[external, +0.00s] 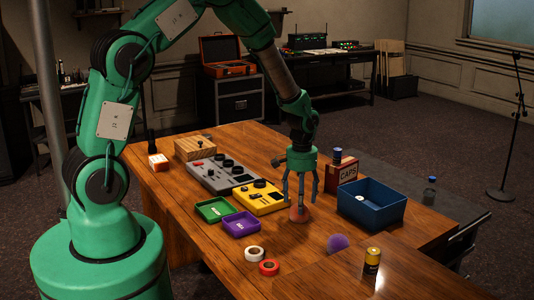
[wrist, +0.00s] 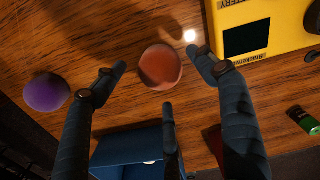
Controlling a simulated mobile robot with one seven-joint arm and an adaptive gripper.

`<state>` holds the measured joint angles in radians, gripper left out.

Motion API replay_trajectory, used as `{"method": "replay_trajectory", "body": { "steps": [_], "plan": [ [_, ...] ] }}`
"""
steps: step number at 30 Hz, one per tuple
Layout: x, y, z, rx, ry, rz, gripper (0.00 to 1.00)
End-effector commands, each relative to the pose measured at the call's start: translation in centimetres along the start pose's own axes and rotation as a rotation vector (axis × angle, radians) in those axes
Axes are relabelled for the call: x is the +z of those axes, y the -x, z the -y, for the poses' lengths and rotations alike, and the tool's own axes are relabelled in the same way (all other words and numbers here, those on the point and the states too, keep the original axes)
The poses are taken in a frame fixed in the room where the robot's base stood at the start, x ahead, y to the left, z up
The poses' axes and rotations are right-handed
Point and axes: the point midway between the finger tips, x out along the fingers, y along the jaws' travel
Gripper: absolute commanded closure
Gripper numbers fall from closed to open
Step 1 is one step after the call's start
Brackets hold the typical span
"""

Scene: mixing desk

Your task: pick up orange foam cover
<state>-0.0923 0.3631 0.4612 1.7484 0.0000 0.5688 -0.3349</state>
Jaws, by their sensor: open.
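The orange foam cover (wrist: 160,67) lies on the wooden desk in the wrist view, a round reddish-orange piece. In the external view the orange foam cover (external: 297,214) shows just below my gripper's fingertips. My gripper (external: 301,203) points down above the desk with its fingers spread. In the wrist view my gripper (wrist: 165,80) is open, with dark fingers to the left, right and below the cover. The cover is between the fingers, and I cannot tell whether any finger touches it.
A blue bin (external: 371,204) stands to the right, by a CAPS box (external: 341,174). A yellow device (external: 262,197) is close on the left. Green (external: 214,209) and purple (external: 240,224) trays sit left.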

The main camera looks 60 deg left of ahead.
Motion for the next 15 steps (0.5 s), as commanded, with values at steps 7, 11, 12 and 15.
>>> {"method": "replay_trajectory", "body": {
  "steps": [7,11,12,15],
  "plan": [
    [0.0,-2.9,0.1,0.000,0.000,0.001,0.29],
    [0.0,-3.4,0.1,0.000,0.000,0.000,0.29],
    [0.0,-3.4,0.0,0.000,0.000,0.000,0.29],
    [0.0,-3.4,0.0,0.000,0.000,0.000,0.29]
  ]
}}
